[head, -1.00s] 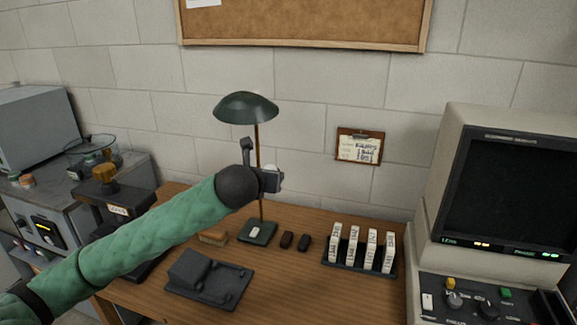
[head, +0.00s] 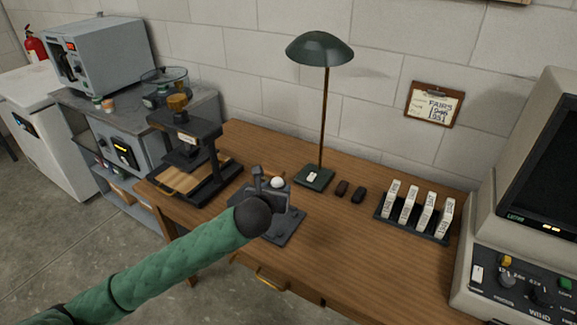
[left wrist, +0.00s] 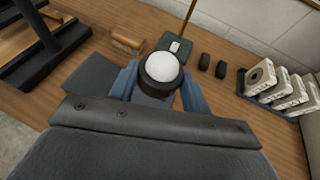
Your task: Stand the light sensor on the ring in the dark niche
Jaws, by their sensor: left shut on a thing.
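The light sensor (left wrist: 162,68), a white dome in a round black body, is held dome up between the two blue fingers of my left gripper (left wrist: 159,86). In the head view its white dome (head: 277,183) shows just beyond my left gripper (head: 273,195), in front of a dark grey flat device on the desk. The gripper is shut on the sensor and appears to hold it above the desk. I cannot make out the dark niche or its ring in either view. My right gripper is not in view.
The wooden desk (head: 345,258) carries a green lamp (head: 320,48), two small dark blocks, a rack of white labelled boxes (head: 412,214) and a beige monitor (head: 520,185) at right. A black press-like stand (head: 193,150) is at left. Grey cabinets stand beyond it.

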